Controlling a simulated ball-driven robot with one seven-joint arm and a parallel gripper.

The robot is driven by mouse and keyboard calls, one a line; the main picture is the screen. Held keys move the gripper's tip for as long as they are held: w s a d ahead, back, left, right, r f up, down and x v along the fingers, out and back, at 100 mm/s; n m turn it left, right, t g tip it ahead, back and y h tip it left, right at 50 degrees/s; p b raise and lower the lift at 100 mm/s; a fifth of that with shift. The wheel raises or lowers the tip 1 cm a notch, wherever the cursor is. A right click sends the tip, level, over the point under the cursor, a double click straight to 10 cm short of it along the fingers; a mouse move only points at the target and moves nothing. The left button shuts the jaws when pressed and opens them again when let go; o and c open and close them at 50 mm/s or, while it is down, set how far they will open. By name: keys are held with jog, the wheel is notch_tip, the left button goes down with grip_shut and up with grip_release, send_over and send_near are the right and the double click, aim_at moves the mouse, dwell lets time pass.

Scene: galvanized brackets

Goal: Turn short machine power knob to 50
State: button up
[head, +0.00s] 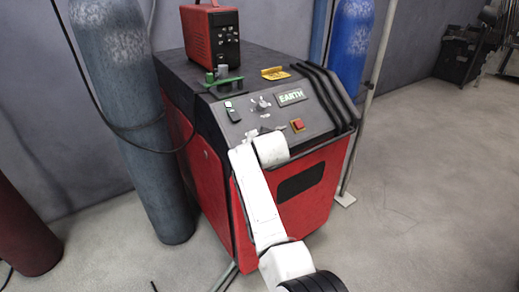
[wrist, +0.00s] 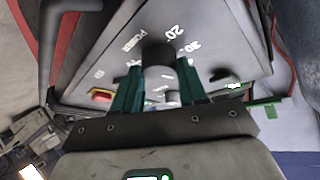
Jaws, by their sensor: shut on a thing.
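The short red machine (head: 312,205) has a dark sloping control panel with an EARTH label (head: 290,97). In the wrist view a dark round power knob (wrist: 157,52) sits on the panel, with the word POWER and the marks 20 and 30 printed around it. My gripper (wrist: 157,78) is shut on this knob, its two green fingers on either side. The knob's pointer and the 50 mark cannot be made out. In the head view my white gripper (head: 264,134) is at the lower middle of the panel and hides the knob.
Above my gripper is another light knob (head: 261,103). A red button (head: 297,125) is close on the right, a dark switch (head: 233,114) on the left. A small red unit (head: 210,37) stands on top. Gas cylinders (head: 130,120) stand beside the machine.

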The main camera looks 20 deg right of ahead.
jog(key=m+b, duration=0.1)
jog(key=m+g+h+b, duration=0.1)
jog(key=b, duration=0.1)
jog(key=m+b, duration=0.2)
jog(key=shift+w+a+f+g+h, duration=0.1)
jog(key=shift+f+g+h, duration=0.15)
jog(key=shift+g+h, duration=0.05)
jog(key=m+g+b, duration=0.1)
jog(key=m+b, duration=0.1)
jog(key=m+h+b, duration=0.1)
jog(key=m, duration=0.1)
jog(key=shift+w+r+g+b, duration=0.1)
jog(key=shift+r+g+b, duration=0.25)
jog(key=shift+g, duration=0.05)
jog(key=shift+m, duration=0.4)
jog(key=o, duration=1)
jog(key=shift+o, duration=0.2)
jog(key=shift+r, duration=0.1)
jog(key=shift+a, duration=0.1)
jog(key=v, duration=1)
jog(key=shift+r, duration=0.3)
